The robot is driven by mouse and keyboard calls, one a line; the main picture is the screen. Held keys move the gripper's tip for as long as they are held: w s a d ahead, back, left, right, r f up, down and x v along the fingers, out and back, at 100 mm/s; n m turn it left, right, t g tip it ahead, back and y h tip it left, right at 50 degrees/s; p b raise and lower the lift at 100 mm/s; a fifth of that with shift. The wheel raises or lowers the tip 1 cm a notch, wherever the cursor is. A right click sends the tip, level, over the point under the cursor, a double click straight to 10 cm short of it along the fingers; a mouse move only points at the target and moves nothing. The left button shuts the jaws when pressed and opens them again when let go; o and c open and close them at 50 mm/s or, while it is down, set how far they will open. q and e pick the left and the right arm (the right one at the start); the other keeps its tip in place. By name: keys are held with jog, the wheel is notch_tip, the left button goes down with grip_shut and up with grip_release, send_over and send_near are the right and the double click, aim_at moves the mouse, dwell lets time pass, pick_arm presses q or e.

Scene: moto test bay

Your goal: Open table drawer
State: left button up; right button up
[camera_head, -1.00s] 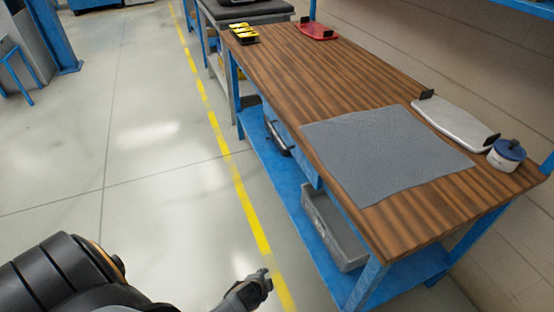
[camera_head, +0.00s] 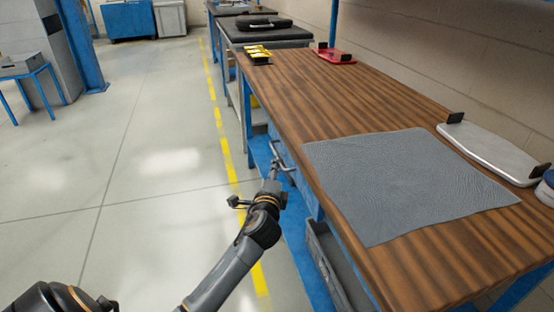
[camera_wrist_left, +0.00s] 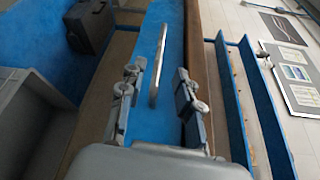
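The wooden-topped table (camera_head: 345,100) stands at the right in the head view. Its blue drawer front (camera_head: 306,190) lies under the left edge of the top and looks closed. My left gripper (camera_head: 274,172) is at that side, close to the metal drawer handle (camera_head: 285,166). In the left wrist view, the gripper (camera_wrist_left: 157,82) is open, with one finger on each side of the handle bar (camera_wrist_left: 158,62). The blue drawer front (camera_wrist_left: 171,45) is behind the bar. I cannot tell whether a finger touches it. My right gripper is out of view.
A grey mat (camera_head: 405,180) and a white tray (camera_head: 490,150) lie on the table. A grey bin (camera_head: 335,265) and a dark case (camera_wrist_left: 90,25) are on the blue lower shelf. The floor (camera_head: 150,190) left of the table is clear.

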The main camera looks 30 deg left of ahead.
aim_at(277, 154)
pick_arm(q)
jog(key=b+x, duration=0.1)
jog(key=x, duration=0.8)
jog(key=shift+w+f+b, duration=0.1)
jog(key=shift+w+b, duration=0.05)
jog(key=shift+b, duration=0.2)
grip_shut()
